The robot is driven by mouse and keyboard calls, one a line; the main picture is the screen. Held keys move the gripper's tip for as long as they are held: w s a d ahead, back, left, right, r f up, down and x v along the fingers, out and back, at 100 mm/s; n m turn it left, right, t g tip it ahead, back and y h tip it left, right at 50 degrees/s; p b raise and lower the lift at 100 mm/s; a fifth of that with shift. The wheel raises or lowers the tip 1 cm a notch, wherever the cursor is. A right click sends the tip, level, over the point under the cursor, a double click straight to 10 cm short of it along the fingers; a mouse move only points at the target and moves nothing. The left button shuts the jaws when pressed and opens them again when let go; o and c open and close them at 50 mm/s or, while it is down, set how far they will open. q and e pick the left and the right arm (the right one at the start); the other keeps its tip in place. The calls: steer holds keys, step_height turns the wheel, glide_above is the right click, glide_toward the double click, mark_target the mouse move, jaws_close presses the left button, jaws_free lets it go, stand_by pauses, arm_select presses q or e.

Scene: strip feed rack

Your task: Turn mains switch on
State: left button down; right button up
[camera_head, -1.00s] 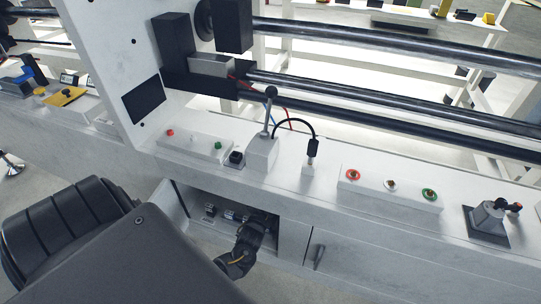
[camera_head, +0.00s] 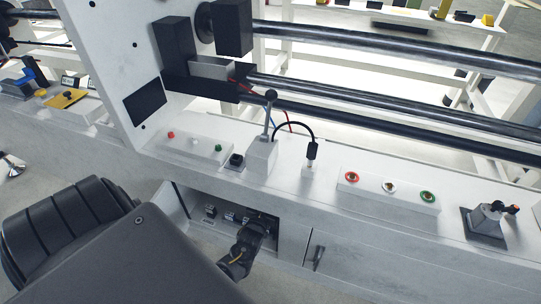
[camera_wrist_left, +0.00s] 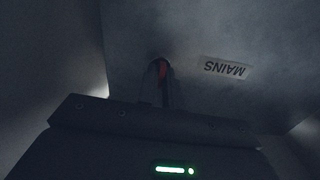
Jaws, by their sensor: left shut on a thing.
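In the head view my left gripper (camera_head: 262,226) reaches into the open cabinet (camera_head: 180,208) under the machine's front, and the switch is hidden there. Whether the switch is on or off cannot be told. My right gripper is out of view.
Inside the cabinet, several small dark devices (camera_head: 230,217) sit left of my gripper. A closed door with a handle (camera_head: 318,257) is to the right. Above are a lever (camera_head: 269,115) and button panels (camera_head: 388,190). The cabinet walls are close around the gripper.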

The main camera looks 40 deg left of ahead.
arm_select(q)
steer(key=shift+n, duration=0.4)
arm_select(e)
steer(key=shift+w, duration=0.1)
arm_select(q)
steer(key=c, duration=1.6)
jaws_free()
steer(key=shift+o, duration=0.2)
